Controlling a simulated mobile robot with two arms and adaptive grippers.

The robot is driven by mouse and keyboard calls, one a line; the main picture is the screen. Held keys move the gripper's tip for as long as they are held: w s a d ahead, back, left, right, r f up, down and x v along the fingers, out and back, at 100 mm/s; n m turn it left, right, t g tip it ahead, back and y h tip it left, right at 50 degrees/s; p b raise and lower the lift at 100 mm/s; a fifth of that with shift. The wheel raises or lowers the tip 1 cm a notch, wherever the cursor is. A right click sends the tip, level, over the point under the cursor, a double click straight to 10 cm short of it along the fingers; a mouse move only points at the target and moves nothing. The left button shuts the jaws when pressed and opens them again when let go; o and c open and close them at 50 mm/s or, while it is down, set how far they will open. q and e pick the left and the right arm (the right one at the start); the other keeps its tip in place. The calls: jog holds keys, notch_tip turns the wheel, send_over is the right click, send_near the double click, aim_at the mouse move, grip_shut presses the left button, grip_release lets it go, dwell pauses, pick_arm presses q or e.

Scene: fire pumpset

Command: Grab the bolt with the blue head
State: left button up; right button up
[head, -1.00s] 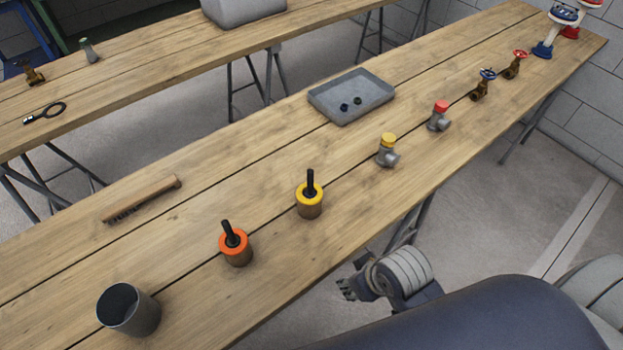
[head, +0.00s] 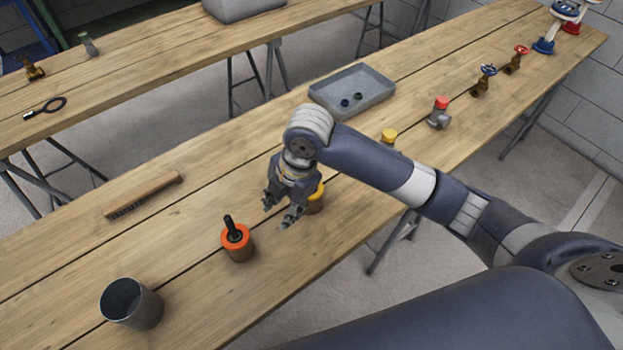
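A grey tray (head: 375,104) lies on the near wooden table, towards its far edge. Two small dark bolt-like pieces lie in it. The left one (head: 345,102) looks blue and the right one (head: 357,96) looks dark green; they are too small to make out fully. My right gripper (head: 278,215) hangs fingers down over the table, in front of and left of the tray. Its fingers are apart with nothing between them. It partly hides a yellow-topped holder (head: 316,198). My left gripper is not in view.
An orange-topped holder (head: 237,242) with a black handle stands just left of my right gripper. A grey cup (head: 131,303) and a wooden brush (head: 143,195) are further left. Yellow-capped (head: 389,137) and red-capped (head: 440,112) fittings and valves line the right.

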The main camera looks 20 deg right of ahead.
jog(key=w+d+r+n+h, duration=0.1)
jog(key=w+d+r, duration=0.1)
jog(key=d, duration=0.1)
jog(key=w+d+r+n, duration=0.2)
jog(key=r, duration=0.1)
jog(key=w+d+r+n+g+h, duration=0.1)
jog(key=w+d+r+n, duration=0.1)
jog(key=d+r, duration=0.1)
jog(key=shift+w+d+h, duration=0.15)
jog(key=shift+d+h, duration=0.15)
jog(key=shift+d, duration=0.05)
notch_tip(320, 180, down, 5)
jog(key=shift+p, duration=0.5)
notch_tip(320, 180, down, 5)
jog(key=shift+a+r+p, duration=0.1)
jog(key=shift+p, duration=0.8)
jog(key=shift+f, duration=0.35)
jog(key=shift+r, duration=0.1)
grip_shut()
